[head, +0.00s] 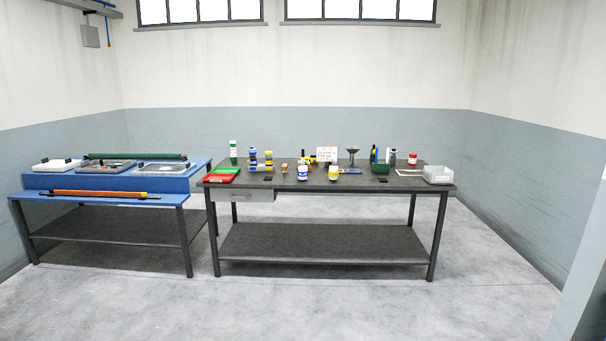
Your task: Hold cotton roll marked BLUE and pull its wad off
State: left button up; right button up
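A small white cylinder with a blue band (303,173) stands upright near the front edge of the dark table (300,187), around its middle. It looks like the roll marked BLUE, but I cannot read any marking from here, and no wad can be made out. Similar white cylinders stand on the same table: one with a yellow band (333,173) just right of it, a taller one with green (234,151) at the back left, and one with red (413,159) at the back right. Neither of my grippers is in view.
The table also holds red (221,176) and green trays at left, a funnel (352,152), a dark green bin (380,169) and a translucent bin (438,175) at right. A blue workbench (110,183) stands left of it. The grey floor (300,305) in front is clear.

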aim_at(302, 172)
jog(key=i+l+z, duration=0.25)
jog(key=i, duration=0.25)
jog(key=i+z, duration=0.45)
jog(key=i, duration=1.9)
jog(key=i+l+u, duration=0.15)
jog(key=i+u, duration=0.25)
jog(key=i, duration=0.15)
jog(key=i+l+u, duration=0.3)
jog(key=i+u, duration=0.15)
jog(key=i+l+u, duration=0.4)
jog(key=i+l, duration=0.1)
